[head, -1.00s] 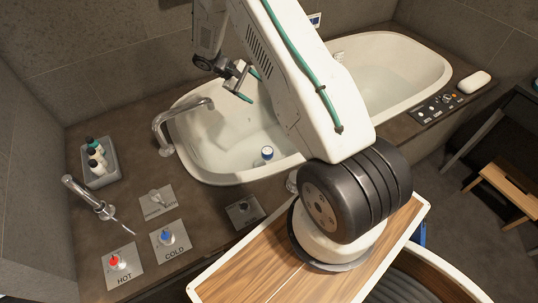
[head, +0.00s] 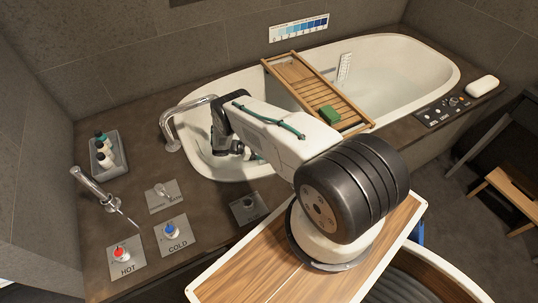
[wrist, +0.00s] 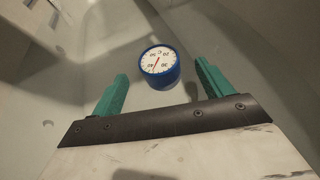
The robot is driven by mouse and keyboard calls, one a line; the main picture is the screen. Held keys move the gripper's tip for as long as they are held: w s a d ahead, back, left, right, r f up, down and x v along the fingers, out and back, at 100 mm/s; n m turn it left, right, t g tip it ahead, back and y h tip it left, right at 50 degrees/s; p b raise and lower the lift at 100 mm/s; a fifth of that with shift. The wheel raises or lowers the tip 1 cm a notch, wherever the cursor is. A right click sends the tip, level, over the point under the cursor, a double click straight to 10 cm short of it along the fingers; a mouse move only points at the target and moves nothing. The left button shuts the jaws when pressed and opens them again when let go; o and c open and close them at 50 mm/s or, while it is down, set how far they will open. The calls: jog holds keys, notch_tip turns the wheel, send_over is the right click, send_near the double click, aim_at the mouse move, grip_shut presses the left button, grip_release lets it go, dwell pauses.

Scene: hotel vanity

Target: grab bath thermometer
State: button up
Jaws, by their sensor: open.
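The bath thermometer (wrist: 162,68) is a short blue cylinder with a white dial and a red needle. In the wrist view it sits just beyond and between my fingertips, with a gap on each side. In the head view my arm hides it. My gripper (head: 247,152) is low inside the left part of the white bathtub (head: 415,60), with its teal fingers apart and nothing held between them. Those fingers also show in the wrist view (wrist: 160,75).
A wooden bath tray (head: 292,72) with a green block (head: 329,114) spans the tub. The tub faucet (head: 185,115) stands left of my gripper.

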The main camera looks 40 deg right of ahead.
jog(key=x, duration=0.7)
jog(key=shift+d, duration=0.1)
jog(key=c, duration=1.2)
